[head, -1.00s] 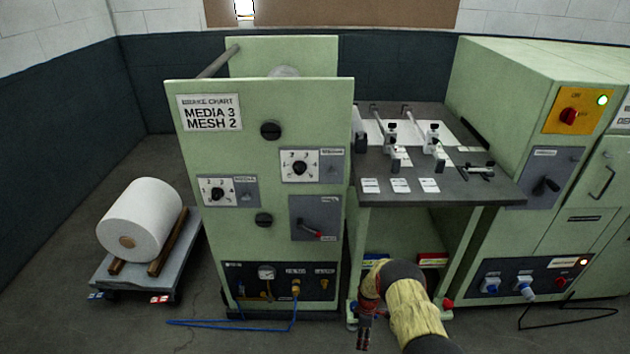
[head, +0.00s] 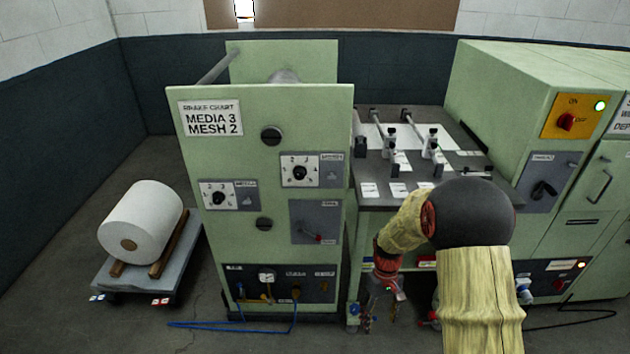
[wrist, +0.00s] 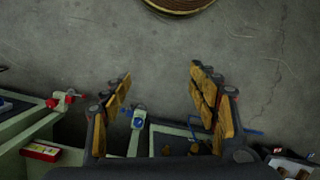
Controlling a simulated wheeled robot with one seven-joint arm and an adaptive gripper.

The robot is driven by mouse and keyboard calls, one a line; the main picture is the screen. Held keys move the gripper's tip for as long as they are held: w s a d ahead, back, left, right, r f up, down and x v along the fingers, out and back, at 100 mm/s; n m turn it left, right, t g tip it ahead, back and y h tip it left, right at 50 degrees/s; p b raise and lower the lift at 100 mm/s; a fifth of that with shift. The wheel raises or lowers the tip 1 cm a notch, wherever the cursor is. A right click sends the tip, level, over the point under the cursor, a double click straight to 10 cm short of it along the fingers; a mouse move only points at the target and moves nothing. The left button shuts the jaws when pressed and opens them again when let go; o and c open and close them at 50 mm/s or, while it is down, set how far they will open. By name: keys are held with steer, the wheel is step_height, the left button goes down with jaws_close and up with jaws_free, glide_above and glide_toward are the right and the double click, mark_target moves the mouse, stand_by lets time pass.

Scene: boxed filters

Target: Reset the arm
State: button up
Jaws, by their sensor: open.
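My gripper (head: 381,313) hangs low in front of the green bench, right of the brake chart machine, fingers pointing down. In the wrist view my gripper (wrist: 166,100) is open, with its two padded fingers wide apart and nothing between them. Grey floor shows past the fingertips. My forearm covers the right part of the bench front and part of the cabinet beside it.
The green brake chart machine (head: 225,160) stands left of my gripper. The dark bench top (head: 385,203) holds clamps and white labels. A white roll (head: 145,218) rests on a low cart (head: 135,278). A blue hose (head: 225,326) lies on the floor. A control cabinet (head: 490,90) stands right.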

steer(key=s+r+m+t+p, duration=0.1)
steer(key=s+r+t, duration=0.1)
steer(key=s+r, duration=0.5)
steer(key=s+r+m+t+p, duration=0.1)
steer(key=s+r, duration=0.7)
steer(key=r, duration=1.1)
steer(key=s+r+m+t+p, duration=0.1)
steer(key=s+r+t+p, duration=0.2)
steer(key=r, duration=1.1)
steer(key=s+t, duration=0.2)
steer(key=s, duration=0.2)
steer(key=shift+s+m, duration=0.3)
steer(key=shift+s, duration=0.05)
